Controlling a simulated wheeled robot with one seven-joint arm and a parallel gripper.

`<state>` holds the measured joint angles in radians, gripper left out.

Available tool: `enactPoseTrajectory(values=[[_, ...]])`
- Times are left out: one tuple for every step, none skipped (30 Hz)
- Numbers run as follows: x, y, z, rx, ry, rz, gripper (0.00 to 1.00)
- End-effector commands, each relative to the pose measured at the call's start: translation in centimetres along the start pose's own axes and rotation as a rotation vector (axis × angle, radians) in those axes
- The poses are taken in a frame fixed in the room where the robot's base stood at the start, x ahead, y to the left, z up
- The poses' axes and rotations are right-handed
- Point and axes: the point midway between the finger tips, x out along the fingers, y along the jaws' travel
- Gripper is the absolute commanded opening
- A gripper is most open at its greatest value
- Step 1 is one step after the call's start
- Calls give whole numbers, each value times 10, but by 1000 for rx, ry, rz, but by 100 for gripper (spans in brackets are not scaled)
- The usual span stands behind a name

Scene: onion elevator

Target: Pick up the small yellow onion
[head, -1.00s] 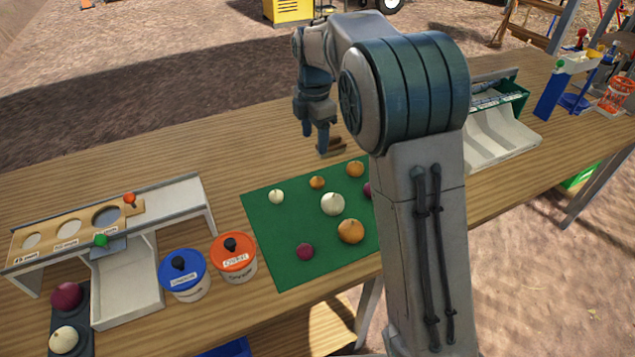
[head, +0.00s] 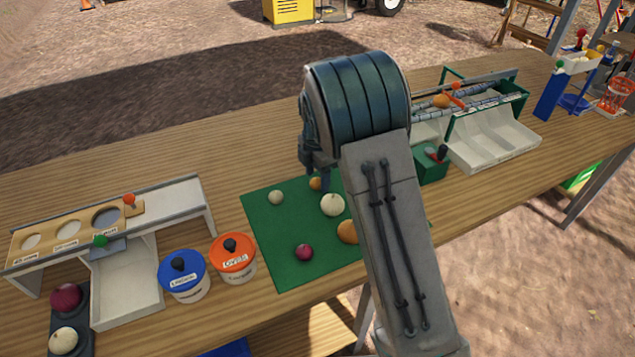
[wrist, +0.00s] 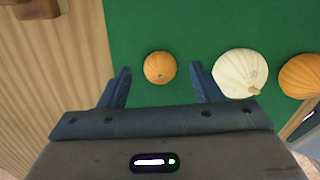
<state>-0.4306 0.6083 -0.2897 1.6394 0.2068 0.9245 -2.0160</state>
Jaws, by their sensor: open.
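The small yellow onion (wrist: 160,67) is a small orange-yellow ball on the green mat (wrist: 165,22). In the wrist view my gripper (wrist: 159,75) is open and empty, with one finger on each side of the onion and a gap on both sides. I cannot tell how high the fingertips are above the mat. In the head view the small yellow onion (head: 316,184) shows at the mat's far edge, just left of my gripper (head: 322,186), whose fingers are partly hidden behind my arm.
A white onion (wrist: 240,72) lies close to the right finger, with a larger yellow onion (wrist: 301,76) beyond it. A pale small onion (head: 276,198) and a red onion (head: 304,252) are also on the mat. Lidded blue (head: 184,274) and orange (head: 233,258) tubs stand left of it.

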Motion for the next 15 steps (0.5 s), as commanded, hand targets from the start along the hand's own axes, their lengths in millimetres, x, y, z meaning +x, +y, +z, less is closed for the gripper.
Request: enactPoseTrajectory(values=[[5, 0, 0, 0, 0, -2, 58], [7, 0, 0, 0, -1, -1, 58], [9, 0, 0, 0, -2, -1, 58], [10, 0, 0, 0, -2, 0, 58], [11, 0, 0, 0, -1, 0, 58], [11, 0, 0, 1, -1, 0, 58], [11, 0, 0, 1, -1, 0, 58], [10, 0, 0, 1, -1, 0, 58], [10, 0, 0, 1, -1, 0, 58], [10, 0, 0, 1, -1, 0, 58], [10, 0, 0, 1, -1, 0, 50], [10, 0, 0, 1, -1, 0, 39], [10, 0, 0, 1, -1, 0, 31], [10, 0, 0, 1, -1, 0, 22], [10, 0, 0, 1, -1, 1, 12]])
